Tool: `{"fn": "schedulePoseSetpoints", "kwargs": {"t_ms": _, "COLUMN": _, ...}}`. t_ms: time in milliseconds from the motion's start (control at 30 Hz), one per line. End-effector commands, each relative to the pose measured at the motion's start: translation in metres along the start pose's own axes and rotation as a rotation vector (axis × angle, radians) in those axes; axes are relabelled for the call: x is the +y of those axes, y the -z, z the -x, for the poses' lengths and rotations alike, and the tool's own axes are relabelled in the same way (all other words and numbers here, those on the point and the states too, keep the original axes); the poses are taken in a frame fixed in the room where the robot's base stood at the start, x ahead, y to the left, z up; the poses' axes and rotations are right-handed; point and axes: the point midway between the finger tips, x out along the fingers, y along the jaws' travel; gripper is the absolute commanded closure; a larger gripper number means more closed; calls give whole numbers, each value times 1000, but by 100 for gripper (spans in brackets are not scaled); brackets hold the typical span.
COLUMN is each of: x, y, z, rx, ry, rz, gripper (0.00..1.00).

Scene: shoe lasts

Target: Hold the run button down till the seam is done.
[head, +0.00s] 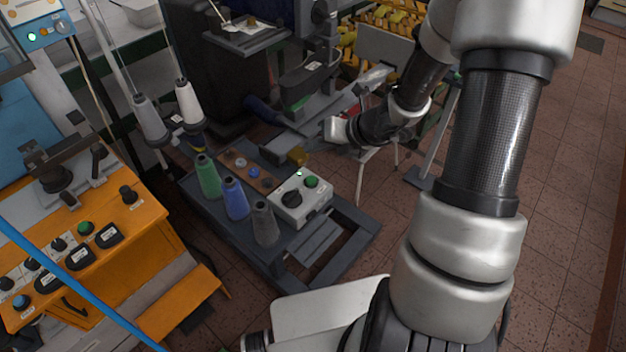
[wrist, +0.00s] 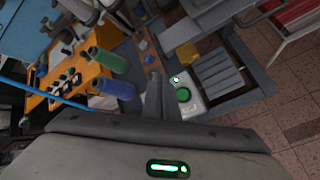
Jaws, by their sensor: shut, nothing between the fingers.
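A grey-white control box (head: 314,207) stands on the low dark stand. It carries a green button (head: 312,181), a lit green lamp (head: 299,173) and a black knob (head: 291,198). In the wrist view, the green button (wrist: 183,95) and lit lamp (wrist: 176,79) show just right of my shut, empty fingers (wrist: 155,76). The fingers look apart from the button. In the head view my gripper (head: 329,130) is above and beyond the box, with its fingertips hard to make out. A dark machine (head: 310,74) stands behind; no seam can be made out.
An orange control bench (head: 140,225) stands at left. The tiled floor at right is clear.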

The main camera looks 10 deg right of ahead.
Motion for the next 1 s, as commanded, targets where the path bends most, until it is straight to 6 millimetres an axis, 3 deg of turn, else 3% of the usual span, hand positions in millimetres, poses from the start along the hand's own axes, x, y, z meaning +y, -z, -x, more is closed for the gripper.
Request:
{"fn": "schedulePoseSetpoints", "kwargs": {"t_ms": 533, "x": -3, "y": 3, "z": -5, "rx": 0, "ry": 0, "rz": -3, "gripper": 100}}
{"fn": "schedulePoseSetpoints", "kwargs": {"t_ms": 1000, "x": -36, "y": 36, "z": -50, "rx": -1, "ry": 0, "rz": -2, "gripper": 100}}
